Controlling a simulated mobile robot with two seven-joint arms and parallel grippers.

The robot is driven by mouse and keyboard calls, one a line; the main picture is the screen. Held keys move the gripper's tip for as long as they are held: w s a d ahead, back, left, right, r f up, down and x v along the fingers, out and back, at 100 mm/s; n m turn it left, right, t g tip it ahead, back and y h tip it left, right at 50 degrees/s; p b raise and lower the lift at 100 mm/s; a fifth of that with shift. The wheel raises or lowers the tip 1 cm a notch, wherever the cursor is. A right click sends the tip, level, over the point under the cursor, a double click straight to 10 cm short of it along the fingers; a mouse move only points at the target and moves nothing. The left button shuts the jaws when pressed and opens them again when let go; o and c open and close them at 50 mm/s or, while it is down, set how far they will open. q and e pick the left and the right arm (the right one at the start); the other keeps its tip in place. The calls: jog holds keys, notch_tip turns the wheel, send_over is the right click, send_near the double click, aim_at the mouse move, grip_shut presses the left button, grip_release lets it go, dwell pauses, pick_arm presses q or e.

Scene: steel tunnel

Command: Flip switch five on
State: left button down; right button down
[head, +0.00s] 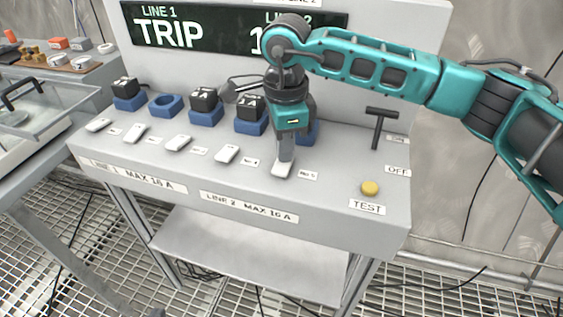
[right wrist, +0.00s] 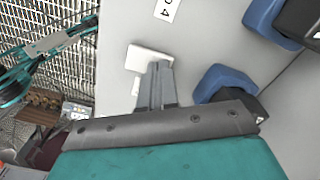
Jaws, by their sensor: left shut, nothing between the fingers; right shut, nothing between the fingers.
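Switch five (head: 281,171) is the rightmost white rocker in the row on the sloped grey console (head: 330,215). My right gripper (head: 285,158) reaches down from above with shut, empty fingers. Its tips are at the far end of switch five and hide part of it. In the right wrist view the shut fingers (right wrist: 156,76) overlap the edge of the white rocker (right wrist: 148,58). I cannot tell whether they touch it or which way it is set.
Several other white rockers (head: 178,143) lie to the left. Behind them stand blue holders, some with black blocks (head: 204,98). A dark display (head: 190,32) reads TRIP under LINE 1. A yellow TEST button (head: 370,188) and black T-handle (head: 379,126) are to the right.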

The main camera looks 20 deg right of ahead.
jog(key=shift+r+p, duration=2.1)
jog(key=shift+r, duration=1.3)
